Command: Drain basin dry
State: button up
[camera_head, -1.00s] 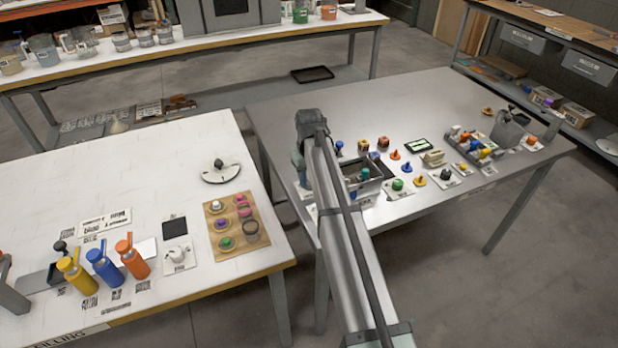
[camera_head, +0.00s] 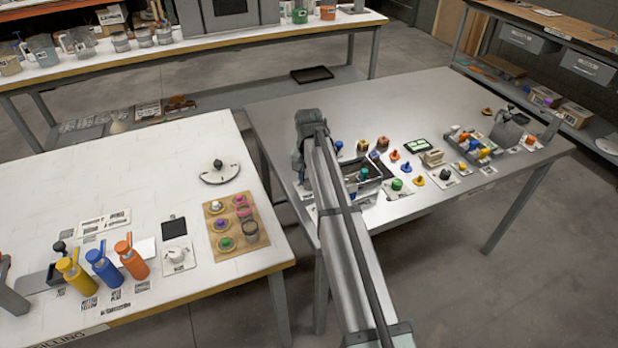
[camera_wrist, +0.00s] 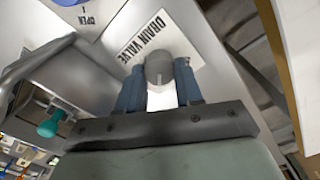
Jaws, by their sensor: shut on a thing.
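The drain valve is a grey round knob (camera_wrist: 160,68) beside a white label reading "DRAIN VALVE" (camera_wrist: 150,35) in the wrist view. My gripper (camera_wrist: 161,80) has its two blue fingers on either side of this knob and is shut on it. A grey metal basin (camera_head: 368,190) stands on the metal table in the head view, right of my arm. A teal-topped piece (camera_head: 364,174) shows at it, and also in the wrist view (camera_wrist: 50,123). My arm hides the valve in the head view. The water level inside the basin cannot be made out.
A blue knob (camera_wrist: 68,2) with an "OPEN" label is at the wrist view's top edge. Several small coloured knobs and a rack (camera_head: 470,145) stand right of the basin. A white table (camera_head: 130,180) with bottles is at left. The metal table's back is mostly clear.

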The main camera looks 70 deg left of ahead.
dwell(0.3)
jog(key=o, duration=1)
jog(key=shift+o, duration=0.2)
jog(key=shift+r, duration=0.1)
notch_tip(320, 180, up, 14)
jog(key=shift+w+f, duration=0.1)
jog(key=shift+f, duration=0.1)
